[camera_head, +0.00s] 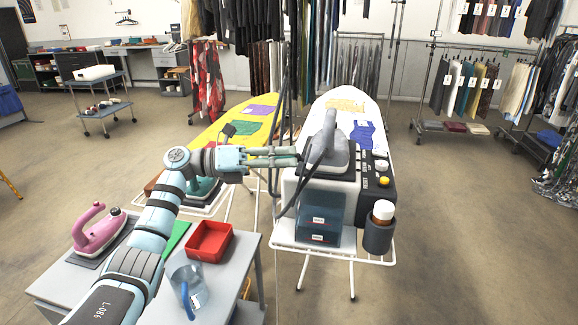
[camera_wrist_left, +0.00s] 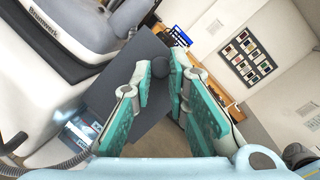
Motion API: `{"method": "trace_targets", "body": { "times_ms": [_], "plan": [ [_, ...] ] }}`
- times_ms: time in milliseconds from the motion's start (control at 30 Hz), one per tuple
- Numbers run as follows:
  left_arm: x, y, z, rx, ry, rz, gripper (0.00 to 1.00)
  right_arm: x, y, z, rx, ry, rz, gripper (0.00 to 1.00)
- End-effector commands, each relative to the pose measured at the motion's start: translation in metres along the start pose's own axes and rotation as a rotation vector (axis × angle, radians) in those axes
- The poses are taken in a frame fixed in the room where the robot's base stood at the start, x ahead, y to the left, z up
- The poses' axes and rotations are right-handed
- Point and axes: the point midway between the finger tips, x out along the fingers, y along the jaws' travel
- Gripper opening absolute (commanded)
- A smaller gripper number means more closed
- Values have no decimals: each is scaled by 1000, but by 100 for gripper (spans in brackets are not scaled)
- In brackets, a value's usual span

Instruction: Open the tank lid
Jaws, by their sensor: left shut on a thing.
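The steam station (camera_head: 345,185) stands on the end of the white ironing board, with a grey iron (camera_head: 327,145) on top. Its blue see-through water tank (camera_head: 322,212) shows at the front. My left gripper (camera_head: 298,156) is at the station's left side. In the left wrist view, its teal fingers (camera_wrist_left: 164,74) are shut around a small dark round knob (camera_wrist_left: 160,67) by the edge of a dark grey flat panel (camera_wrist_left: 128,82), which looks like the tank lid. The lid's hinge and exact angle are not clear. My right gripper is out of view.
A bottle (camera_head: 383,212) sits in a holder on the station's right. A dark cord hangs close to my gripper. A yellow ironing board (camera_head: 225,120) stands behind my arm. The grey table (camera_head: 68,283) carries a pink iron (camera_head: 98,232), red tray (camera_head: 209,241) and clear jug (camera_head: 188,285).

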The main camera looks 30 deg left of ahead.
Motion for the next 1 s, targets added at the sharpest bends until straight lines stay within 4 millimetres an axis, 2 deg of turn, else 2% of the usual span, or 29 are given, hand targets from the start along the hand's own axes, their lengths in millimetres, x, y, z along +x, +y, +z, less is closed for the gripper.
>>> {"method": "trace_targets", "body": {
  "times_ms": [300,533,867,1000],
  "plan": [
    [-2,4,-3,-4,10,8,1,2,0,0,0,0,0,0],
    [-1,3,-2,-2,8,4,38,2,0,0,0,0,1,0],
    [-4,2,-1,-1,6,5,38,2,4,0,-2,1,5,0],
    [-28,3,-1,-3,6,8,38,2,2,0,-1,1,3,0]
  ]
}}
